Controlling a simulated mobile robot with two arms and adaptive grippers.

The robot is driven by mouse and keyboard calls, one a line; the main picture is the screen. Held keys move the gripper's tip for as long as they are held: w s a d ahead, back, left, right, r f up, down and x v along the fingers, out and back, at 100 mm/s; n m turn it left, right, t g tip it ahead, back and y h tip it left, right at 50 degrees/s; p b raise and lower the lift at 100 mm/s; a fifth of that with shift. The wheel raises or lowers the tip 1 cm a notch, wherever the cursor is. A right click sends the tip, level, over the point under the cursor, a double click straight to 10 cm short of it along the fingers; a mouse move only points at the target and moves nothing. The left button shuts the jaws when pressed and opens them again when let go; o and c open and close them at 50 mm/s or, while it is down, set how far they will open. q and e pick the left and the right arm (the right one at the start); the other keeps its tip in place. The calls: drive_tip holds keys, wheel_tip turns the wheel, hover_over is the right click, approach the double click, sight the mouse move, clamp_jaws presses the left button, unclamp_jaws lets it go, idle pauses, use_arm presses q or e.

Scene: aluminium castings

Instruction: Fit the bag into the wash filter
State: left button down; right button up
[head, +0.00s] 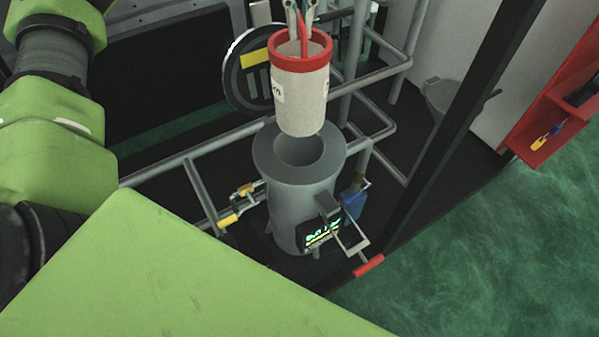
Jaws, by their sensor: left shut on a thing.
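The bag (302,100) is a whitish cylinder with a red ring at its top. My left gripper (302,35) is shut on the bag at its red ring and strap, and the bag hangs upright. The wash filter (296,205) is a grey upright cylinder with a round opening in its top. The bag's lower end is over the opening and covers part of its far right side; I cannot tell how high above it is. The filter's round lid (236,85) stands open behind, left of the bag. My right gripper is not in view.
Grey pipes (165,172) run around the filter. A red-ended handle (368,266) and a blue part (352,206) are at its right. A dark post (455,130) stands further right. A red shelf (545,112) and a grey bucket (445,97) are beyond. Green floor lies at right.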

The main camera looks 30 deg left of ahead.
sight(299, 94)
use_arm(q)
wheel_tip(299, 94, down, 15)
drive_tip(key=shift+s+r+b, duration=0.1)
drive_tip(key=shift+s+b, duration=0.05)
drive_tip(key=shift+b, duration=0.15)
wheel_tip(299, 94, down, 7)
drive_tip(key=shift+r+p, duration=0.1)
drive_tip(key=shift+p, duration=0.75)
wheel_tip(299, 94, down, 5)
drive_tip(key=shift+f+p, duration=0.15)
drive_tip(key=shift+p, duration=0.5)
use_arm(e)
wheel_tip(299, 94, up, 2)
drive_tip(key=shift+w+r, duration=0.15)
use_arm(q)
drive_tip(key=c, duration=2.6)
unclamp_jaws()
drive_tip(key=shift+f, duration=0.1)
drive_tip(key=o, duration=0.4)
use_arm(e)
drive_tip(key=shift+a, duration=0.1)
